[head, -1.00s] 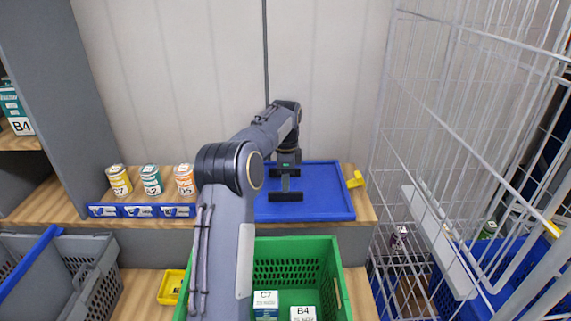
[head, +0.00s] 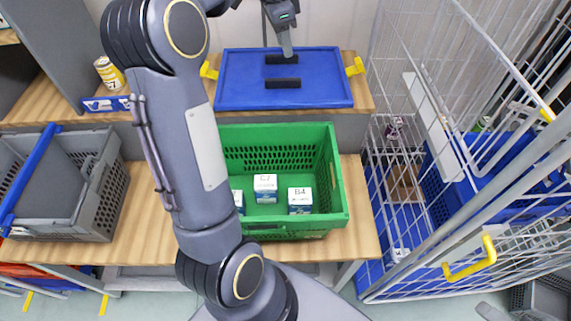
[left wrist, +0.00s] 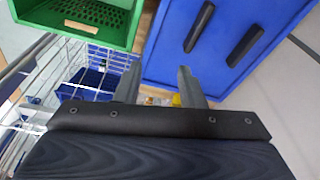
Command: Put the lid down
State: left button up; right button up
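The lid (head: 240,92) is a blue rectangular panel with two black bar handles on top. It lies on the wooden shelf at the back, and it also shows in the left wrist view (left wrist: 215,62). My left gripper (head: 287,50) hangs above the lid's back part in the head view. In the left wrist view my left gripper (left wrist: 160,88) has its two fingers apart with nothing between them, clear of the handles. My right gripper is not in view. My left arm hides part of the shelf and the green tote.
A green tote (head: 335,180) with several white-topped boxes stands on the lower bench. Yellow clips (head: 355,66) flank the lid. A wire cage cart (head: 400,150) stands at the right, a grey tote (head: 110,195) at the left. A yellow can (head: 108,75) stands on the shelf.

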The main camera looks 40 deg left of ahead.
pick_arm(q)
jog(key=s+d+f+n+t+h, duration=0.1)
jog(key=s+d+f+n, duration=0.3)
jog(key=s+d, duration=0.6)
jog(key=s+d+f+n+t+h, duration=0.1)
jog(key=s+d+f+n, duration=0.3)
jog(key=s+d, duration=0.6)
jog(key=s+f+t, duration=0.1)
jog(key=s, duration=0.4)
jog(key=shift+s+d+n+t+h, duration=0.4)
jog(key=shift+s+a, duration=0.1)
